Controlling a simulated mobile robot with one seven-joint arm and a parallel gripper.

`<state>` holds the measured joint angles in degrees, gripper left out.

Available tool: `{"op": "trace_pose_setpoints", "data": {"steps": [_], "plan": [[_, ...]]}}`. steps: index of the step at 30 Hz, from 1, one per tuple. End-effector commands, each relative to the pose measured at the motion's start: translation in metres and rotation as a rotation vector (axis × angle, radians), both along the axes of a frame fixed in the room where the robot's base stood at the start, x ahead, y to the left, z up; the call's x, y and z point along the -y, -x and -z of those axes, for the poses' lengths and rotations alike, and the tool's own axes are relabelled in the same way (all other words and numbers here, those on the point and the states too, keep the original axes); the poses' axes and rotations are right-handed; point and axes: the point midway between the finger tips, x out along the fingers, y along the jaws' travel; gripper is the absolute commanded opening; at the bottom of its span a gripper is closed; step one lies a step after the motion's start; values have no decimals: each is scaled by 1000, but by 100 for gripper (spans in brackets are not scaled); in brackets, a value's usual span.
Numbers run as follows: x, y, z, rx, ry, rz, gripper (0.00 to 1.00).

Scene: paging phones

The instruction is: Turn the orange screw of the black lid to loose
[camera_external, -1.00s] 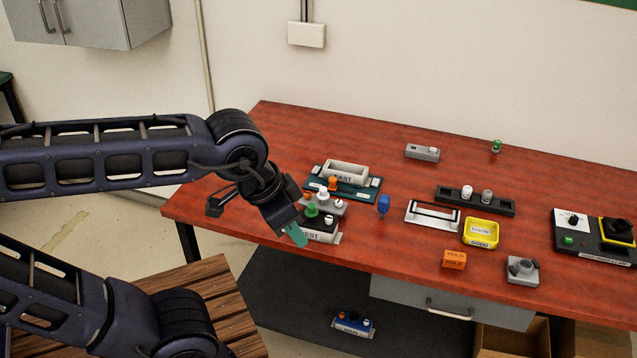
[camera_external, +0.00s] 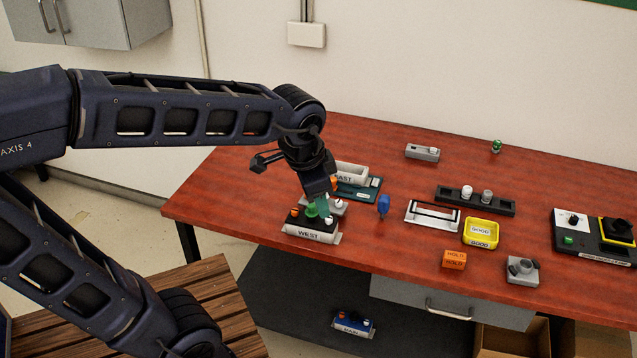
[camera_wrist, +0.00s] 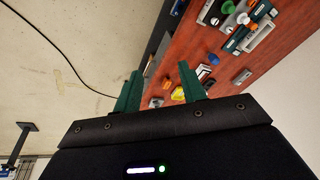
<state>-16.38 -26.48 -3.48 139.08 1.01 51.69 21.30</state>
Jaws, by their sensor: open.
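The black lid (camera_external: 322,226) is on top of the white box marked WEST (camera_external: 309,234), near the table's left front. The orange screw (camera_external: 295,212) stands at the lid's left end, with a green knob (camera_external: 311,210) beside it and a white knob (camera_external: 328,220) to the right. My gripper (camera_external: 322,205) is open and empty, with its green fingers just above and behind the lid, right of the orange screw. I cannot tell whether they touch anything. In the wrist view the gripper (camera_wrist: 160,88) shows both fingers apart; the small parts at the top are hard to tell apart.
A grey piece (camera_external: 337,208) and the EAST box (camera_external: 352,172) stand close behind, partly hidden by my arm. A blue knob (camera_external: 383,204) stands to the right. Further right are a white frame (camera_external: 432,214), yellow tray (camera_external: 480,235) and orange HOLD block (camera_external: 454,259).

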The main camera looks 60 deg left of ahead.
Motion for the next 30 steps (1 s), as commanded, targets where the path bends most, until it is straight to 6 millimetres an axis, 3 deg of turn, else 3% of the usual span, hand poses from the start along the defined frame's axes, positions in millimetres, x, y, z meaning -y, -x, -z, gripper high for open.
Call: {"op": "trace_pose_setpoints", "data": {"steps": [6, 15, 24, 30], "plan": [[-53, -33, 23, -86, -27, 62, 41], [-136, -62, 66, -185, -22, 166, 41], [-224, -69, 122, -253, 21, 277, 41], [-263, -64, 151, -269, 48, 331, 41]]}}
